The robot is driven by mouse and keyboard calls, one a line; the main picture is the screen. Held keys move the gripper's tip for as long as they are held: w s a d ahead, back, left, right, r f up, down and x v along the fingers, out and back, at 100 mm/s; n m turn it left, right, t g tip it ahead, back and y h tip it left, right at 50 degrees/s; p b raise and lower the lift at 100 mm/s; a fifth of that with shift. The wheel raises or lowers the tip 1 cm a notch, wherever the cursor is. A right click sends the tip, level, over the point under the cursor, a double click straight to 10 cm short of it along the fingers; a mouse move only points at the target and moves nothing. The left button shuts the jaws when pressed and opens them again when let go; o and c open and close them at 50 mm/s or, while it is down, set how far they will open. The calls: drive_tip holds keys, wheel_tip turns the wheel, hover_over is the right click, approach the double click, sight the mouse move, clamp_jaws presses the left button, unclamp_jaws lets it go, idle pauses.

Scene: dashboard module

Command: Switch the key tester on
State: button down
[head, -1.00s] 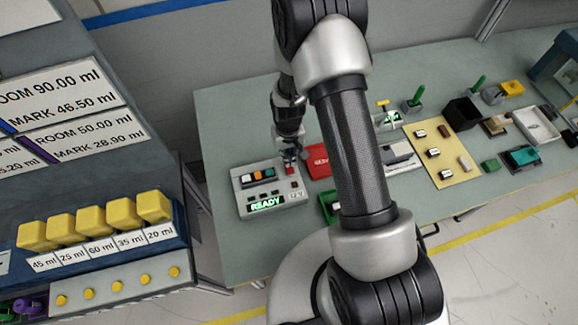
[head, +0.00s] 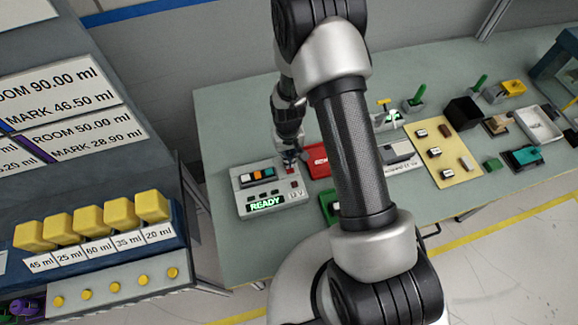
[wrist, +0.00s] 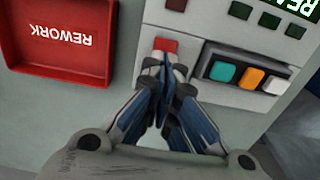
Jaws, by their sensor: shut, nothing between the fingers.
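The key tester (head: 268,203) is a pale box on the bench, with a green lit display reading READY (head: 267,204). A red button (wrist: 165,45) is on its panel, beside a dark-framed row of teal, orange and white keys (wrist: 249,77). My gripper (wrist: 168,68) is shut and empty, pointing down over the panel. In the wrist view its fingertips overlap the near edge of the red button; I cannot tell whether they touch it. In the head view my gripper (head: 290,164) is over the tester's back right part.
A red REWORK tray (wrist: 57,42) lies close beside the tester, also in the head view (head: 318,158). A green tray (head: 328,205) is partly hidden by my arm. A yellow board (head: 447,173) with small parts is further right. Dispenser with yellow blocks (head: 92,222) at left.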

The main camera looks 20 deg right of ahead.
drive_tip(key=shift+f+b, duration=0.4)
drive_tip(key=shift+f, duration=0.1)
drive_tip(key=shift+r, duration=0.1)
drive_tip(key=shift+r+p, duration=2.15)
drive_tip(key=shift+r, duration=1.35)
